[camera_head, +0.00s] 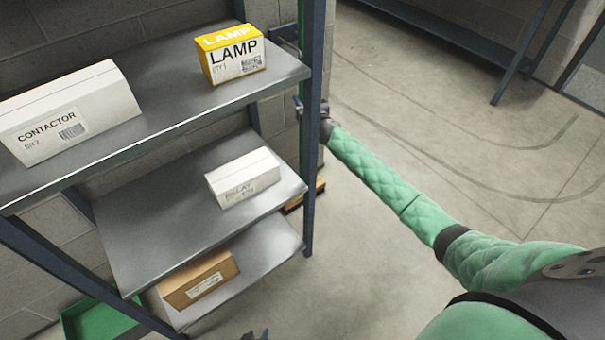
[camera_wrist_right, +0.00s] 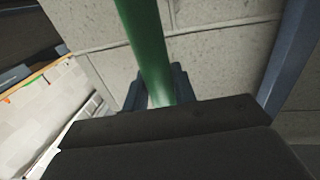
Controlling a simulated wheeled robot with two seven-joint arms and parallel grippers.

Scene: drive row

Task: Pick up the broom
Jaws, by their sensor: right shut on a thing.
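The broom's green handle (camera_wrist_right: 150,45) runs down from the top of the right wrist view and passes between the fingers of my right gripper (camera_wrist_right: 157,88). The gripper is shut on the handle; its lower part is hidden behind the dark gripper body. The broom's head is not in view. In the head view my right arm reaches to the blue shelf post, and the right gripper (camera_head: 300,106) is partly hidden behind it. Only a small dark tip of my left gripper (camera_head: 255,335) shows at the bottom edge.
A metal shelf rack (camera_head: 285,75) stands left, close beside the right gripper. It holds a lamp box (camera_head: 236,65), a contactor box (camera_head: 70,120), a relay box (camera_head: 243,180) and a brown box (camera_head: 200,282). A green bin (camera_head: 100,322) is below. Floor to the right is clear.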

